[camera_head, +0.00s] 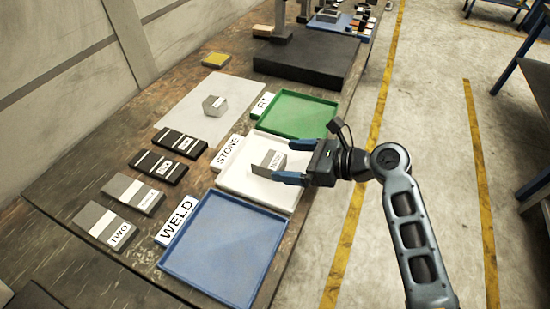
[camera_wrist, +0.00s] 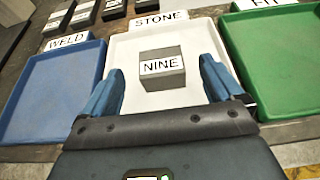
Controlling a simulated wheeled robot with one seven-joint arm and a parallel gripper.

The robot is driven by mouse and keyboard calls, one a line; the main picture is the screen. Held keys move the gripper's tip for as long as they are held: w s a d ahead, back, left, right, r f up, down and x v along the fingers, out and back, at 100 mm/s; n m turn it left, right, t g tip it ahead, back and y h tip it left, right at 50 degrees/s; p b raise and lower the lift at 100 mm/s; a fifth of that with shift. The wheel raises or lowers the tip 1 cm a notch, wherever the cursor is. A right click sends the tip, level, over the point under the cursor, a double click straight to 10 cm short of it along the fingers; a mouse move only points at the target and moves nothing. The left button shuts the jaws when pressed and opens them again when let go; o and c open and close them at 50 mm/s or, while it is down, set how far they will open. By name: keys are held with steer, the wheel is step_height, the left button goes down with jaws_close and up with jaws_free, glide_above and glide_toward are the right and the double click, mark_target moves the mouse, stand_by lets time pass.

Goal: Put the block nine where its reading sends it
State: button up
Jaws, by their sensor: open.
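Block nine (camera_wrist: 162,72) is a grey block with a white NINE label. It sits in the white tray (camera_wrist: 122,48) marked STONE (camera_wrist: 160,20). In the head view the block (camera_head: 268,160) is near the middle of that tray. My gripper (camera_head: 281,163) is open over the tray, its blue fingers to either side of the block. In the wrist view the block lies ahead of the gap between the fingertips, and no contact shows. The blue tray (camera_head: 225,250) marked WELD and the green tray (camera_head: 297,114) marked FIT flank the white tray.
Several labelled blocks lie left of the trays, among them one marked TWO (camera_head: 105,225). A dark slab (camera_head: 305,62) and a yellow-topped pad (camera_head: 215,60) are farther back. The aisle at right is open floor.

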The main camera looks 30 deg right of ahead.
steer(key=v, duration=0.5)
steer(key=shift+s+d+r, duration=0.2)
steer(key=shift+s+d, duration=0.05)
steer(key=shift+s, duration=0.05)
